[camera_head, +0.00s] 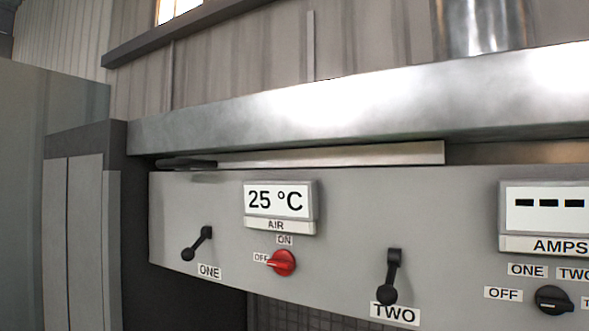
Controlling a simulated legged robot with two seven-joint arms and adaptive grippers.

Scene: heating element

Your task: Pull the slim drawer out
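The slim drawer (340,154) appears as a thin, pale grey strip under the thick metal slab and above the control panel. A dark, flat piece (187,163) lies at its left end; I cannot tell whether it is a handle. The drawer's right end stops short, leaving a dark gap beside it. How far the drawer stands out is hard to tell from this angle. Neither of my grippers shows in the head view.
The metal slab (350,100) overhangs the drawer. The grey control panel (345,215) below has two black levers (200,243) (392,277), a red knob (282,263), a black knob (553,299) and a 25 °C display (278,200).

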